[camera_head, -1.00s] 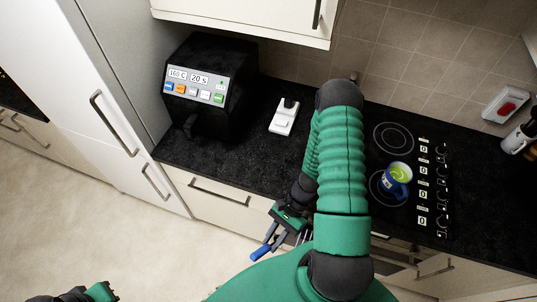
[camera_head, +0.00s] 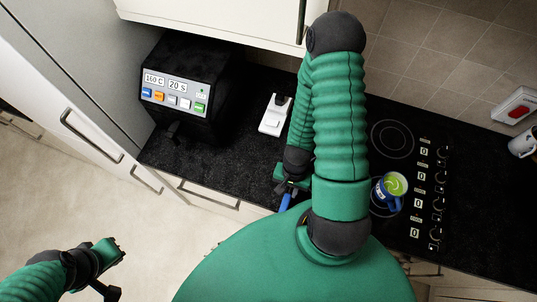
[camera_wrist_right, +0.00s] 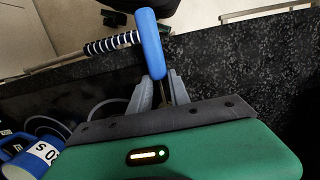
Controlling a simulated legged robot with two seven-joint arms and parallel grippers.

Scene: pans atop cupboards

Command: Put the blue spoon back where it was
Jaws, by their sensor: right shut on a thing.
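The blue spoon shows as a blue handle (camera_wrist_right: 150,45) in the right wrist view; its other end is hidden. My right gripper (camera_wrist_right: 160,88) is shut on it. In the head view the right gripper (camera_head: 290,187) is at the counter's front edge, partly behind my arm, with a bit of the blue spoon (camera_head: 284,202) below it. A blue mug (camera_head: 388,193) with green contents stands on the hob, right of my right arm. A blue and white mug-like thing (camera_wrist_right: 32,158) shows at the wrist view's lower left. My left gripper (camera_head: 112,252) is low at the left, over the floor, away from the counter.
A black machine (camera_head: 190,90) with coloured buttons stands at the counter's left. A small white device (camera_head: 275,115) lies beside it. The black hob has knobs (camera_head: 438,205) at its right. A wall cupboard (camera_head: 220,18) hangs above. Bare black counter (camera_head: 225,165) lies left of my gripper.

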